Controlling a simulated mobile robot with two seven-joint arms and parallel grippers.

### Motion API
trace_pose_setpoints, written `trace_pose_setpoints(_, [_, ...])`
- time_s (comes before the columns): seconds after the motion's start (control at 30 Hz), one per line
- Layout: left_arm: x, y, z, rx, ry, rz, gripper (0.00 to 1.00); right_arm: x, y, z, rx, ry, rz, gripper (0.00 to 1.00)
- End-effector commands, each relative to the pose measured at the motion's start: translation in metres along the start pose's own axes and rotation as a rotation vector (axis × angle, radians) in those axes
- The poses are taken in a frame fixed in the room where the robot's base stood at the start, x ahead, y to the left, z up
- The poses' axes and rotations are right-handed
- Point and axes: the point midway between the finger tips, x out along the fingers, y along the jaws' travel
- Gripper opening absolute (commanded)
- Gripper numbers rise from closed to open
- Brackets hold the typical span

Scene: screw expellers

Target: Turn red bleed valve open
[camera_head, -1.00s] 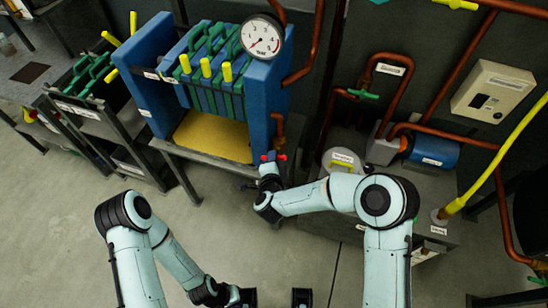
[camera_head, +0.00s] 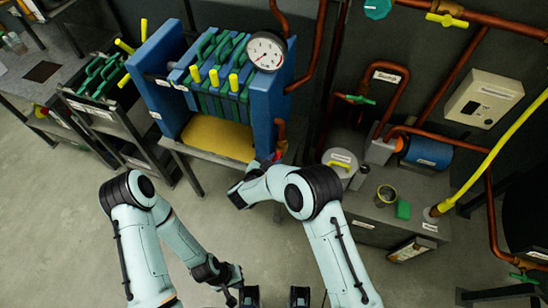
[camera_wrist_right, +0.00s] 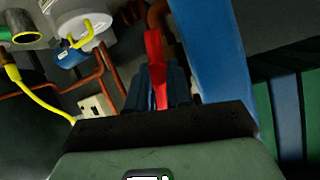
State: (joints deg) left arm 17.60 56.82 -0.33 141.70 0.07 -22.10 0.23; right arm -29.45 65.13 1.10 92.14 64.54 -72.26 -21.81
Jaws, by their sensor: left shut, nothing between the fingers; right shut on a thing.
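The red bleed valve handle (camera_wrist_right: 154,55) stands up between the dark fingers of my right gripper (camera_wrist_right: 158,92) in the right wrist view. The right gripper is shut on it. In the head view the red valve (camera_head: 277,157) shows only as a small patch below the copper pipe at the blue press's right foot. My right wrist and forearm hide most of it and the right fingers. My left gripper (camera_head: 231,298) is low at the bottom edge of the head view, away from the valve, shut and empty.
The blue filter press (camera_head: 158,80) with a gauge (camera_head: 266,51) stands behind the valve. A grey bench at the right holds a lidded pot (camera_head: 340,160), a cup (camera_head: 386,194) and a green block (camera_head: 403,209). Copper pipes run close by.

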Motion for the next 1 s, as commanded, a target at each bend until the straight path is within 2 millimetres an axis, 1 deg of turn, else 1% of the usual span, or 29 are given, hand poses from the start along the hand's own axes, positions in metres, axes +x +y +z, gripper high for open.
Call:
trace_pose_setpoints(0.03, [-0.005,0.002,-0.002,0.001,0.003,0.001,0.0,0.0,0.0,0.0,-0.032,0.009,0.015,0.0])
trace_pose_setpoints(0.1, [-0.008,0.004,-0.003,0.002,0.005,0.002,0.0,0.0,0.0,0.0,-0.071,0.019,0.032,0.0])
trace_pose_setpoints(0.4, [-0.016,0.008,-0.006,0.003,0.009,0.003,0.0,0.001,0.0,0.002,-0.181,0.05,0.079,0.0])
trace_pose_setpoints(0.97, [-0.017,0.008,-0.006,0.004,0.01,0.004,0.0,0.001,0.001,0.003,-0.209,0.059,0.092,0.0])
trace_pose_setpoints(1.0, [-0.017,0.008,-0.006,0.004,0.01,0.004,0.0,0.001,0.001,0.003,-0.209,0.059,0.092,0.23])
